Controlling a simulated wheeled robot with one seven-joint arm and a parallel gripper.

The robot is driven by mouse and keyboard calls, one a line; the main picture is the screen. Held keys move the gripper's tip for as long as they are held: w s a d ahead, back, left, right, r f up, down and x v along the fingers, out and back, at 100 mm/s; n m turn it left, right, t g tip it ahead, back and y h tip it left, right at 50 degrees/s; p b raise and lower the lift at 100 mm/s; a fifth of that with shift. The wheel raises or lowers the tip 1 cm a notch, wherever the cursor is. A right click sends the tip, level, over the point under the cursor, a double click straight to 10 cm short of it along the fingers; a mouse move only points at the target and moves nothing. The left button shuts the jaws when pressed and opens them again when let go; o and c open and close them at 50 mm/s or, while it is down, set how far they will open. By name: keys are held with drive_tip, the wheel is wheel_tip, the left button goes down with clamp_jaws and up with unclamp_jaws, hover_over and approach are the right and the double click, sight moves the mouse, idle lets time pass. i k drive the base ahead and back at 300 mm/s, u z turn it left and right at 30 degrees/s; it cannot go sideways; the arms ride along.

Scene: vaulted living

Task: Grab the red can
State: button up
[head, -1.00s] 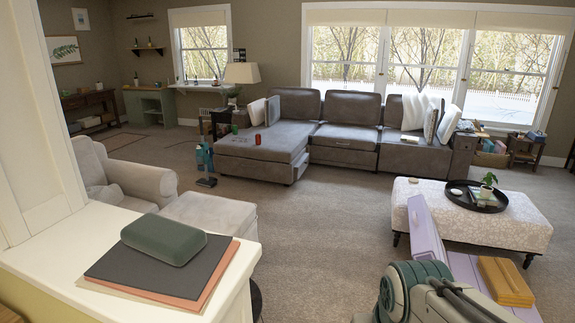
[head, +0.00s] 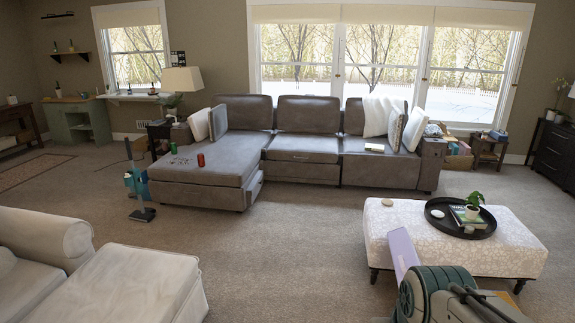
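A small red can (head: 201,160) stands upright on the chaise end of the grey leather sofa (head: 215,172), across the room. A green can (head: 174,148) stands on the same chaise, behind it and to the left. Some small dark flat things (head: 181,160) lie beside the red can, too small to make out. Part of my arm shows at the bottom right. My gripper is out of view, so the red can is well apart from my arm.
A cream armchair and ottoman (head: 120,285) stand at the lower left. A patterned ottoman (head: 405,245) with a black tray (head: 440,229) stands at the right. An upright vacuum (head: 137,185) stands left of the chaise. Carpet (head: 290,240) lies clear between the two ottomans.

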sight(200, 157)
drive_tip(key=z, duration=0.05)
drive_tip(key=i, duration=1.55)
drive_tip(key=u, duration=0.35)
drive_tip(key=i, duration=1.55)
drive_tip(key=u, duration=0.65)
drive_tip(key=i, duration=1.5)
drive_tip(key=k, duration=0.5)
drive_tip(key=z, duration=0.25)
drive_tip(key=i, duration=0.2)
drive_tip(key=u, duration=1.05)
drive_tip(key=i, duration=1.2)
drive_tip(key=u, duration=0.65)
drive_tip(key=i, duration=1.5)
drive_tip(key=z, duration=0.2)
